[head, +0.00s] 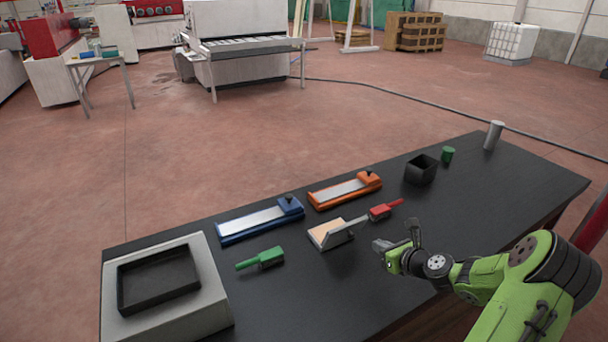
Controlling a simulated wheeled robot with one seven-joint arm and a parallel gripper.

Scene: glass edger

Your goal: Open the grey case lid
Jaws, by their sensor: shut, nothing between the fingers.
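A large pale grey case (218,301) stands on the near left end of the black table, with a shallow black rectangular tray or recess (158,279) on its top. I cannot make out a separate lid edge, hinge or handle on it. My gripper (380,245) is above the right half of the table, well to the right of the case and apart from it. It is shut and empty. The case's lower near part is cut off by the picture's bottom edge.
Between case and gripper lie a green brush (262,259), a tan-topped object with a pale grey side (330,234) and a red brush (382,211). Blue (260,219) and orange (345,190) tools lie behind. A black open box (421,169), green cup (448,154) and grey cylinder (493,135) stand right.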

